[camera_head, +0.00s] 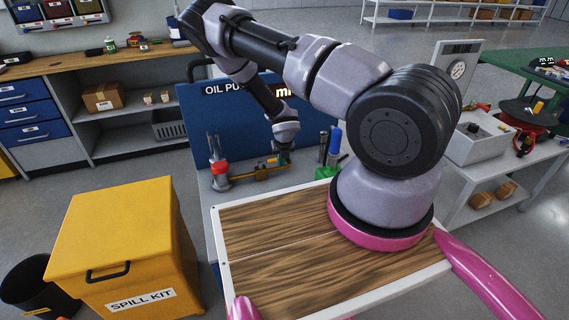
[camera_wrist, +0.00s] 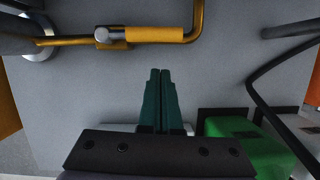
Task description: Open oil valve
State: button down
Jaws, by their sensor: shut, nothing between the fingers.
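The oil pump bench has a blue panel lettered "OIL PU…" (camera_head: 225,118), partly hidden by my arm. A yellow pipe (camera_head: 262,172) runs low over the grey bench top, beside a red-based fitting (camera_head: 218,172). In the wrist view, the yellow pipe (camera_wrist: 195,20) has a silver joint (camera_wrist: 103,35) and a thicker yellow sleeve (camera_wrist: 155,34); I cannot tell for sure which part is the valve handle. My gripper (camera_wrist: 160,72) has its dark green fingers shut together and empty, apart from the sleeve in the picture. In the head view my arm's end is above the pipe, fingertips unclear.
A green holder (camera_wrist: 232,130) stands close right of my fingers, with a dark curved rod (camera_wrist: 258,95) beside it. A blue cylinder (camera_head: 335,142) stands there too. A yellow spill kit box (camera_head: 120,240) is at left. A white bench (camera_head: 530,165) is at right.

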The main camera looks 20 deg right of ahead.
jog(key=v, duration=1)
jog(key=shift+s, duration=0.4)
jog(key=shift+d, duration=0.15)
jog(key=d+r+m+t+h, duration=0.1)
jog(key=d+r+m+t, duration=0.2)
jog(key=r+m, duration=2.25)
jog(key=s+r+m+y, duration=0.1)
jog(key=s+r+m, duration=0.2)
jog(key=s+r, duration=0.5)
jog(key=s+r+m, duration=0.3)
jog(key=r, duration=0.8)
jog(key=s+a+r+m+y, duration=0.1)
jog(key=s+a+r+m, duration=0.1)
jog(key=s, duration=0.4)
jog(key=s+a+r+m+y, duration=0.1)
jog(key=s+a+r+m, duration=0.2)
jog(key=s, duration=0.4)
jog(key=r+m, duration=0.1)
jog(key=m, duration=0.1)
jog(key=shift+s+a+r+m+t, duration=0.2)
jog(key=shift+s+r+m+t, duration=0.1)
jog(key=shift+r+m, duration=0.05)
